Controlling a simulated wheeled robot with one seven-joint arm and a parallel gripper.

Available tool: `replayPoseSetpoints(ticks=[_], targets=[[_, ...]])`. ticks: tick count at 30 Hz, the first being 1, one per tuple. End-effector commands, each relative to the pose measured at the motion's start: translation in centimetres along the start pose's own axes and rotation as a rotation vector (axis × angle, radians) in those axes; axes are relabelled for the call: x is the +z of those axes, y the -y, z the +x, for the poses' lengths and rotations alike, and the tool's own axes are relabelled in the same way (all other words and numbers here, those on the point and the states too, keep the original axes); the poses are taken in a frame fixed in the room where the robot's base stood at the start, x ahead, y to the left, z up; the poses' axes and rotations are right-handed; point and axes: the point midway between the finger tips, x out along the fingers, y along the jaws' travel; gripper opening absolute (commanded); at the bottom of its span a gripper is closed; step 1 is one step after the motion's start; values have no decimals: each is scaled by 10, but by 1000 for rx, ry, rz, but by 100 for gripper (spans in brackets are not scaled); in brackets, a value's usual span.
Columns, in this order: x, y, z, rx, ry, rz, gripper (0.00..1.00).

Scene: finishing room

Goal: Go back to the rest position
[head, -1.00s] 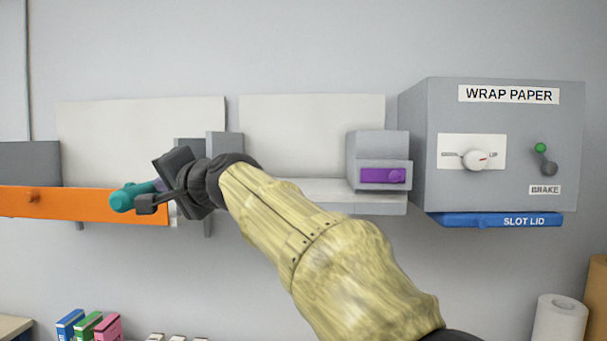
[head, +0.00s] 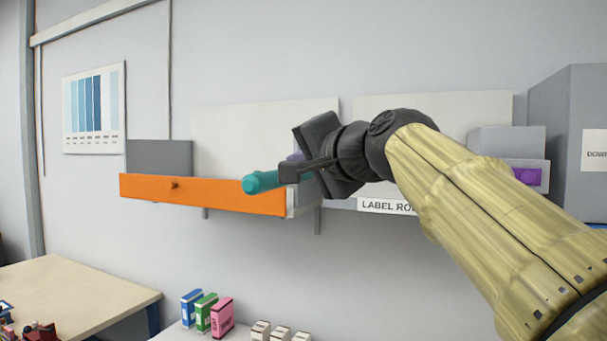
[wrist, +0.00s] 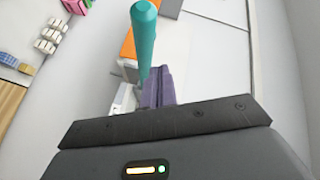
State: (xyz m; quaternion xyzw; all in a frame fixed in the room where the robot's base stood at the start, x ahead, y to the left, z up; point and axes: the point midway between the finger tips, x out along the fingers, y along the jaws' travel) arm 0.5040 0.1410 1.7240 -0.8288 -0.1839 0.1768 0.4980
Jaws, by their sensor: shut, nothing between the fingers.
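My gripper (head: 296,157) is out in front of the right end of the orange-fronted shelf (head: 210,194), high above the floor. Its purple fingers show in the wrist view (wrist: 160,88) close together, shut and empty. A teal rounded rod with a thin shank (head: 263,182) shows beside the fingers; it also shows in the wrist view (wrist: 144,35). I cannot tell what bears the rod or whether the fingers touch it. In the head view my dark wrist hides part of the label-roll shelf.
A grey box with a purple front (head: 527,177) and a larger grey cabinet (head: 553,108) are at the right. Blue, green and pink boxes (head: 222,317) stand below. A wooden table (head: 75,295) is at lower left. The wall space below the shelf looks clear.

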Motion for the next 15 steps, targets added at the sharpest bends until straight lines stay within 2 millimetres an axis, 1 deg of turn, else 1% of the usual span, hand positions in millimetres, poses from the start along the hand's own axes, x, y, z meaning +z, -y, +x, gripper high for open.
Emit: replayPoseSetpoints(ticks=[1,3,6,15], targets=[[5,0,-7,0,-3,-2,0],[9,3,-14,1,-3,-1,0],[13,6,-20,2,-3,1,0],[13,7,-21,3,-3,1,0]])
